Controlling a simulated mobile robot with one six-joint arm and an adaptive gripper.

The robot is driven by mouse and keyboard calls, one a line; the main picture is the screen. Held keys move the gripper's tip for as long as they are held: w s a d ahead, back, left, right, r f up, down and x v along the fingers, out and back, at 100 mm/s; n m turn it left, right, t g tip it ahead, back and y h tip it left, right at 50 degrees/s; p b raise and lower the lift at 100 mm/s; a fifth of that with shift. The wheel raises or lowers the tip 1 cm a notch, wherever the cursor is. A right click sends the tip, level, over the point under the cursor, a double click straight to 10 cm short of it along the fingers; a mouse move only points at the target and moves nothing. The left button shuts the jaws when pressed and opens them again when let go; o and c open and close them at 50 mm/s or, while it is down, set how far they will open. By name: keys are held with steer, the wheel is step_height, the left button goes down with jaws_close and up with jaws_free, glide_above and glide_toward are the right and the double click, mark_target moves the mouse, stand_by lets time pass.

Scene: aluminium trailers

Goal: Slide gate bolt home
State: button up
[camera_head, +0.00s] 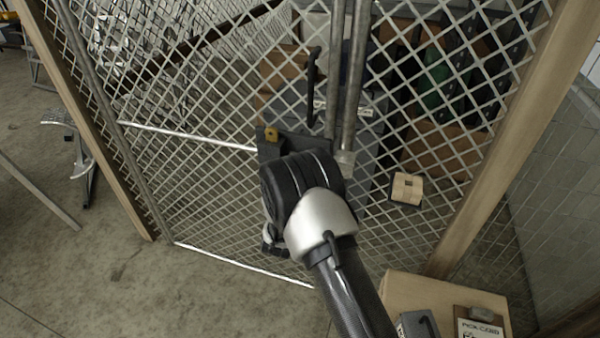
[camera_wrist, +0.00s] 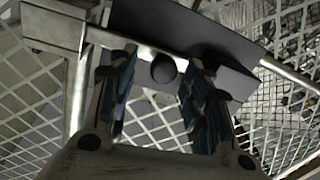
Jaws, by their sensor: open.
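The wire-mesh gate (camera_head: 205,165) stands across the head view in a metal frame. In the wrist view, a dark round knob (camera_wrist: 163,69) sits in front of a dark plate (camera_wrist: 190,28) and a silver bar (camera_wrist: 140,50). My gripper (camera_wrist: 158,72) is open, with its blue-padded fingers on either side of the knob. Gaps show on both sides, so it does not grip the knob. How far the bolt is slid cannot be told.
A black pull handle (camera_head: 313,85) is above the bolt, near the upright metal posts (camera_head: 352,75). A wooden block (camera_head: 407,188) is on the mesh at right. A wooden post (camera_head: 500,140) and a box (camera_head: 400,290) with a clipboard (camera_head: 480,322) stand at right.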

steer(key=v, duration=1.1)
steer(key=shift+s, duration=0.2)
steer(key=shift+r, duration=0.1)
steer(key=s+d+r+g+y, duration=0.1)
steer(key=s+r+g+y, duration=0.2)
steer(key=r, duration=0.5)
steer(key=s+d+r+g+y, duration=0.1)
steer(key=s+r+g+y, duration=0.15)
steer(key=r, duration=0.55)
steer(key=s+d+r+g, duration=0.1)
steer(key=s+d+g, duration=0.1)
steer(key=s, duration=0.8)
steer(key=s+d+r+n+g, duration=0.1)
steer(key=s+d+g, duration=0.2)
steer(key=s, duration=0.7)
steer(key=s+d+r+g, duration=0.1)
steer(key=s+d, duration=0.4)
steer(key=s, duration=0.5)
steer(key=shift+g, duration=0.65)
